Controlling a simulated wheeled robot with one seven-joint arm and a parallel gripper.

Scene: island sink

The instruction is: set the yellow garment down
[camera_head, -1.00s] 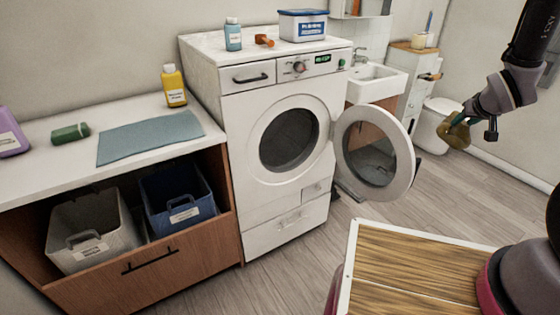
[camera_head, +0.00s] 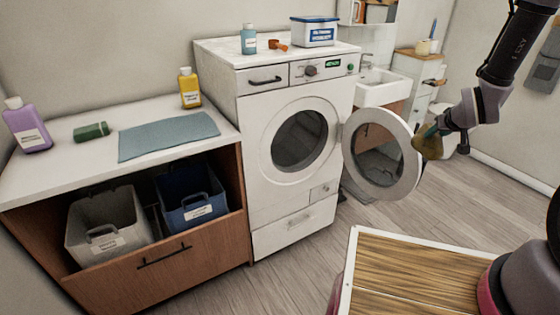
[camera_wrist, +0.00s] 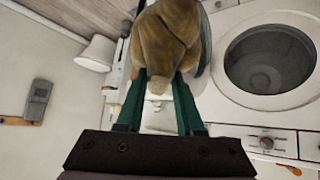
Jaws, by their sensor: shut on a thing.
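The yellow garment (camera_head: 428,146) is a mustard-coloured bunched cloth. It is held up in the air in front of the open washer door, at the right of the head view. My gripper (camera_head: 431,131) is shut on it. In the wrist view the garment (camera_wrist: 168,42) hangs from between the two green fingers of my gripper (camera_wrist: 160,88). Its lower folds are partly cut off by the top edge of the wrist view.
The washer (camera_head: 290,215) has its round door (camera_head: 412,180) swung open to the right. A counter (camera_head: 60,175) at left holds a blue-grey cloth (camera_head: 168,136), bottles and a green roll. Grey (camera_head: 105,250) and blue (camera_head: 192,215) bins sit below. A wooden-topped surface (camera_head: 410,270) is in front.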

